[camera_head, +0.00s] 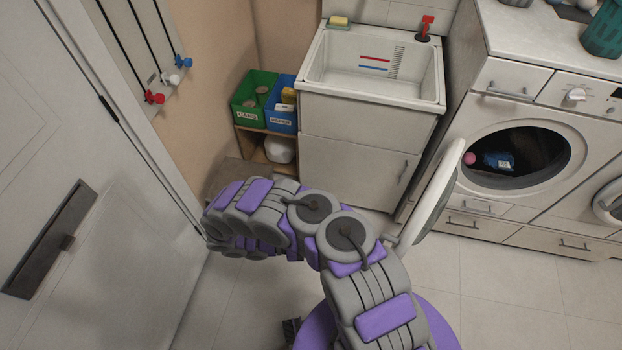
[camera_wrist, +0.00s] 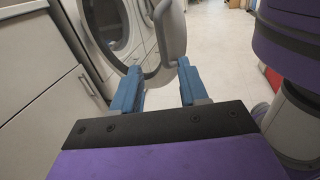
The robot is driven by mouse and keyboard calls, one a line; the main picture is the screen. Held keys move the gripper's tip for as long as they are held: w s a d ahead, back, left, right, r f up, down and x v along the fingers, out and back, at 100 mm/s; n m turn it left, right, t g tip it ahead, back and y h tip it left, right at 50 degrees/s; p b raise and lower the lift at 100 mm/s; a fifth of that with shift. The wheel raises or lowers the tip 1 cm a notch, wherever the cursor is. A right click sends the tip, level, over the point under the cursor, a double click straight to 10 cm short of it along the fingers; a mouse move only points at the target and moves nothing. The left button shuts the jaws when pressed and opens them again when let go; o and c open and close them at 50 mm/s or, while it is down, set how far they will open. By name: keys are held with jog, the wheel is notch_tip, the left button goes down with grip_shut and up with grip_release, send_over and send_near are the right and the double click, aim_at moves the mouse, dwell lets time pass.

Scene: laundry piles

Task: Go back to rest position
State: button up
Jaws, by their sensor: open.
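My gripper (camera_wrist: 158,82) shows in the wrist view as two blue fingers held apart, with nothing between them. The open washer door (camera_wrist: 168,32) stands just beyond the fingertips; I cannot tell whether it touches them. In the head view my purple and grey arm is bent in the lower middle, and the gripper itself is hidden behind it. The washer door (camera_head: 437,192) hangs open to the right of my arm. The washing machine (camera_head: 462,186) has a dark drum with a pink item and a blue item inside.
A sink cabinet (camera_head: 352,165) stands at the back, left of the washer. A green bin (camera_head: 247,108) and a blue bin (camera_head: 281,120) sit on a low shelf. A white door (camera_head: 85,190) is on the left. The tiled floor (camera_head: 490,295) is clear at lower right.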

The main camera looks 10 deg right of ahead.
jog(key=shift+d, duration=0.15)
jog(key=d+r+m+g+y, duration=0.2)
jog(key=d+r+m+y, duration=0.15)
jog(key=r, duration=0.55)
jog(key=d+r+m+g+y, duration=0.15)
jog(key=r+m, duration=0.25)
jog(key=r, duration=0.4)
jog(key=d+r+m+g+y, duration=0.2)
jog(key=d+r+m+y, duration=0.15)
jog(key=r, duration=0.55)
jog(key=s+a+r+m+t+y, duration=0.1)
jog(key=s+a+r+t+y, duration=0.1)
jog(key=s, duration=0.4)
jog(key=s+a+r+m+t+y, duration=0.2)
jog(key=s+a+r+t+y, duration=0.1)
jog(key=s+r+y, duration=0.1)
jog(key=s+a+r+m+t+y, duration=0.1)
jog(key=s+a+r+t+y, duration=0.1)
jog(key=s, duration=0.6)
jog(key=shift+s+a+r+m+y, duration=0.25)
jog(key=shift+r+y, duration=0.3)
jog(key=shift+r, duration=0.8)
jog(key=shift+w+d+t, duration=0.1)
jog(key=shift+w+t, duration=0.05)
jog(key=shift+t, duration=0.1)
